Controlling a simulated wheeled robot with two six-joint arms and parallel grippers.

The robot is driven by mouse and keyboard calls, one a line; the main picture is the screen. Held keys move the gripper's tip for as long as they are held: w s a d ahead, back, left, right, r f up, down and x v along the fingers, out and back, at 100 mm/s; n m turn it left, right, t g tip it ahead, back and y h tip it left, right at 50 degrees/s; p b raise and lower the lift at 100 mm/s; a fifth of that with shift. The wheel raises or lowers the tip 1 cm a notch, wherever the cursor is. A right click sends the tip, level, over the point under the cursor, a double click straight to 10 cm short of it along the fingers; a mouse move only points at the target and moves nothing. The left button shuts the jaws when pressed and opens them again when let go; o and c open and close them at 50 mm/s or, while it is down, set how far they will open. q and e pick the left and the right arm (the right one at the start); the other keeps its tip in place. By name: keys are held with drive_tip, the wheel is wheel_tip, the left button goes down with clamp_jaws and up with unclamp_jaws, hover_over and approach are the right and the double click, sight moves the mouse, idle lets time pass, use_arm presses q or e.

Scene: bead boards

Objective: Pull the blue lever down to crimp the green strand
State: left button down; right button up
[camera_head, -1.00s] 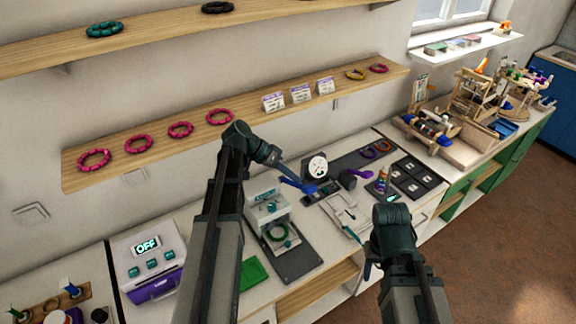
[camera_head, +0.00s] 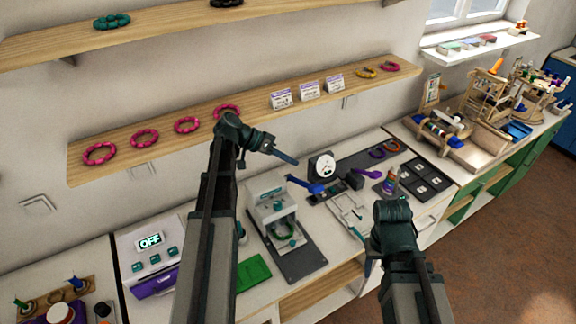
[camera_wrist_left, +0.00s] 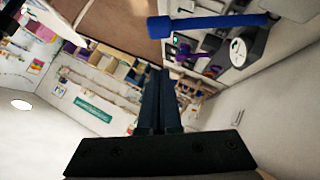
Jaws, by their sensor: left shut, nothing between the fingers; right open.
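The blue lever (camera_head: 304,185) sits beside a device with a round white dial (camera_head: 322,166) on the counter. It slants slightly down to the right. In the left wrist view the lever (camera_wrist_left: 205,24) lies across the top, apart from the fingers. My left gripper (camera_head: 296,161) is shut and empty, above the lever in the head view. My right gripper (camera_head: 373,265) is open, low at the counter's front, well away from the lever.
A white box reading OFF (camera_head: 150,242) and a green mat (camera_head: 253,271) are to the left. A purple lever (camera_head: 368,174) and dark tray (camera_head: 428,177) are to the right. A wooden shelf (camera_head: 240,125) with rings runs along the wall above.

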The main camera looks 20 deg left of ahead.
sight(315, 186)
use_arm(q)
drive_tip(key=shift+w+d+f+b, duration=0.15)
drive_tip(key=shift+d+f+b, duration=0.9)
drive_tip(key=shift+f, duration=0.2)
drive_tip(key=shift+w+d+f+b, duration=0.2)
drive_tip(key=shift+d+f+b, duration=0.8)
drive_tip(key=shift+f+b, duration=0.15)
drive_tip(key=shift+w+d+f+b, duration=0.15)
drive_tip(key=shift+d+f+b, duration=0.85)
drive_tip(key=shift+f, duration=0.3)
drive_tip(key=shift+s+d+f, duration=0.25)
drive_tip(key=shift+f, duration=0.1)
drive_tip(key=s+d+f+m+t+y+b, duration=0.1)
drive_tip(key=d+f+y+b, duration=0.1)
drive_tip(key=f+b, duration=0.5)
drive_tip(key=s+d+f+m+t+y+b, duration=0.1)
drive_tip(key=s+d+f+y+b, duration=0.1)
drive_tip(key=f+b, duration=0.6)
drive_tip(key=shift+s+f+m+t, duration=0.3)
drive_tip(key=shift+f+m, duration=0.1)
drive_tip(key=shift+f, duration=0.15)
